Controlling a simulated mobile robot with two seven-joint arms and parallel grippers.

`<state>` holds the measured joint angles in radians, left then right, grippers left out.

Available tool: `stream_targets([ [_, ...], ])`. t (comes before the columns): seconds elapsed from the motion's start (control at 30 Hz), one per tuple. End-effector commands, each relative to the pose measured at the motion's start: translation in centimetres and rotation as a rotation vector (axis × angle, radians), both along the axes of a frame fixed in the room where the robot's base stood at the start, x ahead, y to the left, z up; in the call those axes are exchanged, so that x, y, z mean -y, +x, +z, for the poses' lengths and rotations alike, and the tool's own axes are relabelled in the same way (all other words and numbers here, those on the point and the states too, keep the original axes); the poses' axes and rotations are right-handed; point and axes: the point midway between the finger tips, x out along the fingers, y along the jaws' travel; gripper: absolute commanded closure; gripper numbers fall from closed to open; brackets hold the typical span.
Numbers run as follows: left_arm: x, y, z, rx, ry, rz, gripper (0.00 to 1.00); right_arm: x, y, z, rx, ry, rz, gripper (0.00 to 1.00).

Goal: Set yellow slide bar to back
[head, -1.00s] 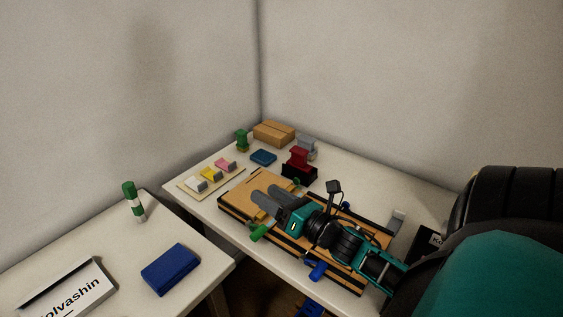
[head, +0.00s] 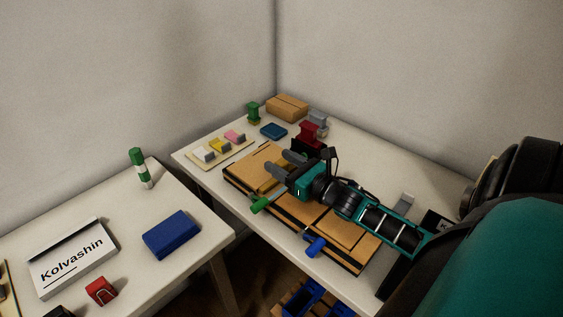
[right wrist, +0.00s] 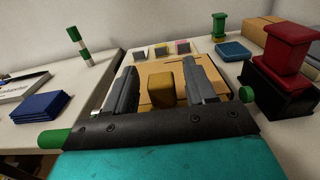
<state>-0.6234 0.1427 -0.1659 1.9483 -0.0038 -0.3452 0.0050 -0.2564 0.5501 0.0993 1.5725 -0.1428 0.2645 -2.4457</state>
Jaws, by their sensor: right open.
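A dark yellow block (right wrist: 164,82), which looks like the yellow slide bar, stands upright on the wooden board (right wrist: 152,70) in the right wrist view. It shows between the two fingers of my right gripper (right wrist: 165,68), apart from both as far as I can tell. The right gripper is open. A green knob (head: 260,204) and a blue knob (head: 315,244) stick out of the board's near side. My left gripper is out of view.
White, yellow and pink pieces stand on a cream plate (head: 199,162) behind the board. A red stamp-like object (head: 310,131), a blue pad (head: 273,131) and a cardboard box (head: 287,107) stand near the corner.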

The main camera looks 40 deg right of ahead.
Motion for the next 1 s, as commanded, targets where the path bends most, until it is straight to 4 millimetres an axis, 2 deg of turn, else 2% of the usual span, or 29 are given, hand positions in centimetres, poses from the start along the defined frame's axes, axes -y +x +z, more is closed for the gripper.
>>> stream_targets([
  [0.37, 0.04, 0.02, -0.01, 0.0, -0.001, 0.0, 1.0, -0.04, 0.63, 0.02, -0.001, -0.001, 0.0, 0.45],
  [0.9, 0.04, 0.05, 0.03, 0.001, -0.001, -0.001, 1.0, -0.07, 0.61, 0.01, 0.0, 0.0, 0.0, 0.96],
  [1.0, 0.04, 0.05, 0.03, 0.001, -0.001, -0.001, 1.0, -0.07, 0.61, 0.01, 0.0, 0.0, 0.0, 1.0],
])
